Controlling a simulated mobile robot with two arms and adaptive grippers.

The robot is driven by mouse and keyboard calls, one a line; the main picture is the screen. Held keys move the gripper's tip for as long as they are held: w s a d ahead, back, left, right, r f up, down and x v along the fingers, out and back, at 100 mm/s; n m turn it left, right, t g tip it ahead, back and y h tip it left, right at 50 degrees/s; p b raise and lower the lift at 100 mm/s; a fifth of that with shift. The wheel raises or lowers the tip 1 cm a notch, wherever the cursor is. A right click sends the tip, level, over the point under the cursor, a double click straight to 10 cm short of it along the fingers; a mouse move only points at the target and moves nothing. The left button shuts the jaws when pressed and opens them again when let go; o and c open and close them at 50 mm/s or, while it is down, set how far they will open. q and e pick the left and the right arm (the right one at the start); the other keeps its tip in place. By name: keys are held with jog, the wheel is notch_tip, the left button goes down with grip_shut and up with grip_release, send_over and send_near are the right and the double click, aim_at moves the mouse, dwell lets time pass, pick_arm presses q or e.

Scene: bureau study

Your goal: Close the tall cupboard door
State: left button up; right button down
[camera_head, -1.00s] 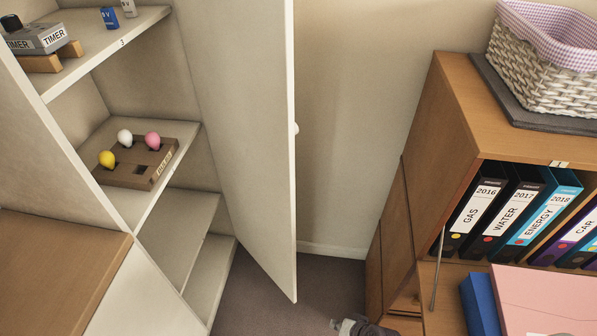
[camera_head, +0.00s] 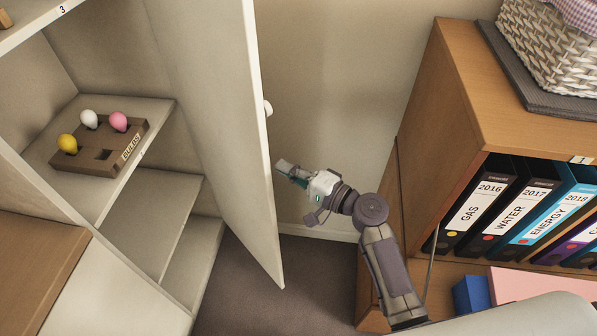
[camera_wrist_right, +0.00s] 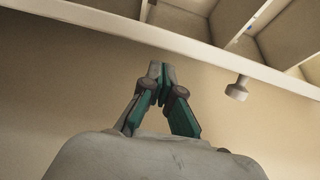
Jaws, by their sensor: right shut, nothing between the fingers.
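The tall cupboard door (camera_head: 215,120) stands open, its free edge towards the right, with a round knob (camera_head: 268,107) near that edge on its outer side. My right gripper (camera_head: 281,166) is shut and empty, on the outer side of the door close to its free edge and below the knob. I cannot tell whether it touches the door. In the right wrist view the closed fingertips (camera_wrist_right: 160,66) point towards the door's pale edge (camera_wrist_right: 150,35), and the knob (camera_wrist_right: 237,88) is to their right. My left gripper is out of view.
The open cupboard has shelves (camera_head: 150,105) with a brown bulb tray (camera_head: 100,146) holding yellow, white and pink bulbs. A wooden cabinet (camera_head: 452,85) with several binders stands at right, near my right arm. Grey floor (camera_head: 250,275) shows below the door.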

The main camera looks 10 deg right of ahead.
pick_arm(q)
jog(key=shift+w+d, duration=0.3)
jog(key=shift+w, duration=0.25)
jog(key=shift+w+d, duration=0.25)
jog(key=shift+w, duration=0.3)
pick_arm(e)
jog(key=x, duration=0.4)
jog(key=shift+w+a, duration=0.2)
jog(key=shift+w, duration=0.05)
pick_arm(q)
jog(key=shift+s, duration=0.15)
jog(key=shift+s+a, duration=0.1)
pick_arm(e)
jog(key=shift+s+f, duration=0.1)
